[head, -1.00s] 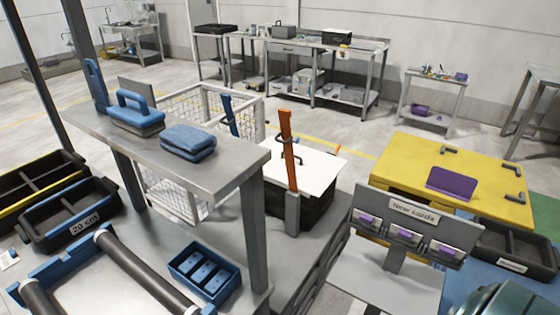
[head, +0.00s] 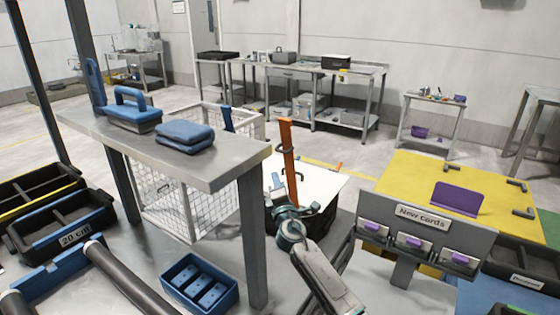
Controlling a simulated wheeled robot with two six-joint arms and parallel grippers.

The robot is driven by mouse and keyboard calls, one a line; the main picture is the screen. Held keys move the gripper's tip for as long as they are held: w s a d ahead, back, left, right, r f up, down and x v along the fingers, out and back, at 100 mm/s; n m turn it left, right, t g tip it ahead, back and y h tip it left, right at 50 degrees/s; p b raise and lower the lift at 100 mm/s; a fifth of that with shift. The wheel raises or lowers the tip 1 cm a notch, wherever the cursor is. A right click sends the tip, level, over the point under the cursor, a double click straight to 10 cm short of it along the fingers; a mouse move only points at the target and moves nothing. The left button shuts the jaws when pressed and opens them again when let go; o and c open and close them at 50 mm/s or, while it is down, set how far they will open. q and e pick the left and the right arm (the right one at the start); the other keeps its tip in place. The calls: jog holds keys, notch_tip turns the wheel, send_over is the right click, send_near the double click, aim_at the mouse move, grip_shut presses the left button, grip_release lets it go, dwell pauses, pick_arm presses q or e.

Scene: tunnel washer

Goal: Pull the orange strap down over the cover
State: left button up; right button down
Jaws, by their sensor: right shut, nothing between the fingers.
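The orange strap (head: 288,162) stands upright at the near edge of the white cover (head: 324,186), rising above it, with a dark handle-like loop at its middle. The cover lies flat on a dark bin. My right gripper (head: 277,186) is shut and empty, low beside the strap and just left of it in the picture. My right forearm and wrist hide the strap's lower end and part of the bin's front. Whether the gripper touches the strap is unclear. My left gripper is not in view.
A grey shelf (head: 205,172) with blue pads and a brush stands close on the left. A white wire cage (head: 172,195) stands behind the shelf.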

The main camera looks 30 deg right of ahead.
aim_at(292, 146)
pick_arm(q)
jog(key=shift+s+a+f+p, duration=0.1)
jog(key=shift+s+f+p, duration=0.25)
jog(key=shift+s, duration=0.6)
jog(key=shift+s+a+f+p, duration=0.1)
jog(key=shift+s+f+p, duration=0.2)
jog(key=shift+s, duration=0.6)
pick_arm(e)
jog(key=w+d+r, duration=0.3)
jog(key=w+d, duration=0.2)
jog(key=shift+w, duration=0.35)
jog(key=shift+w+d+r+p, duration=0.1)
jog(key=shift+d+r+p, duration=0.3)
jog(key=shift+p, duration=0.1)
jog(key=d+p, duration=0.2)
jog(key=w+d+r+m+g+p, duration=0.1)
jog(key=d+p, duration=0.1)
jog(key=w+d+r+m+g+p, duration=0.1)
jog(key=d+p, duration=0.1)
jog(key=shift+w+p, duration=0.25)
jog(key=shift+p, duration=0.1)
jog(key=shift+w+d+f+m, duration=0.1)
jog(key=shift+w+d+m, duration=0.05)
jog(key=shift+d+m, duration=0.25)
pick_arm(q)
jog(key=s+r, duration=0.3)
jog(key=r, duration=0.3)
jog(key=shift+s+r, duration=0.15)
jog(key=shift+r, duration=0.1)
